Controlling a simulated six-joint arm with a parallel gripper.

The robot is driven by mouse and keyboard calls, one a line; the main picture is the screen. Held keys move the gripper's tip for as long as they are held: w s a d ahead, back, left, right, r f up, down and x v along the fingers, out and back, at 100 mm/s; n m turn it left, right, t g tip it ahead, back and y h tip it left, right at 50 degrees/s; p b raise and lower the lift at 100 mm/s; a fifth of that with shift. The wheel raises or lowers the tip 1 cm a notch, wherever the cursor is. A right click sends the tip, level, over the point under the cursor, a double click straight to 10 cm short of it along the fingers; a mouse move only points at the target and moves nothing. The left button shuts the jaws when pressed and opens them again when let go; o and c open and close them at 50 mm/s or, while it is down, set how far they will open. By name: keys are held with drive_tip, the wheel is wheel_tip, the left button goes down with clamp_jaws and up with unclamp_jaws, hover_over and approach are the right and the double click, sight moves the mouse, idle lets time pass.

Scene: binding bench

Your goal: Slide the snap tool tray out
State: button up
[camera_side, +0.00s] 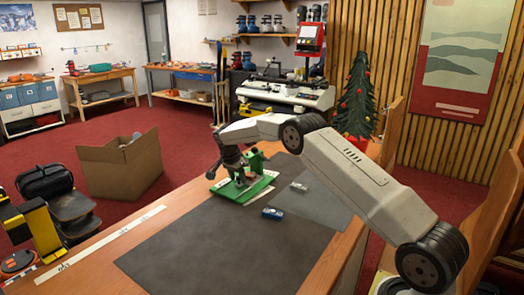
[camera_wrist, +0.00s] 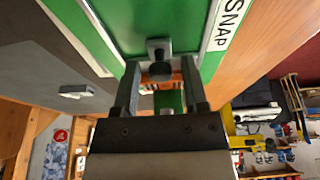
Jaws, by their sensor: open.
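The green snap tool unit (camera_side: 235,191) sits on the dark mat, with an upright green part (camera_side: 256,162) beside my gripper. In the wrist view its green surface (camera_wrist: 130,22) carries a white strip reading SNAP (camera_wrist: 228,28). A dark knob (camera_wrist: 159,68) on a grey plate sticks out from the green. My gripper (camera_wrist: 160,72) is open, one finger on each side of the knob, with visible gaps. I cannot tell how deep the knob sits between the fingers. In the side view my gripper (camera_side: 238,172) is low at the unit; the fingertips are hard to make out.
A blue device (camera_side: 272,213) and a small grey piece (camera_side: 299,187) lie on the dark mat (camera_side: 215,255) to the front and right of the unit. The mat's front is clear.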

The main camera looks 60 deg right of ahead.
drive_tip(key=c, duration=0.7)
drive_tip(key=shift+a, duration=3.7)
drive_tip(key=o, duration=0.6)
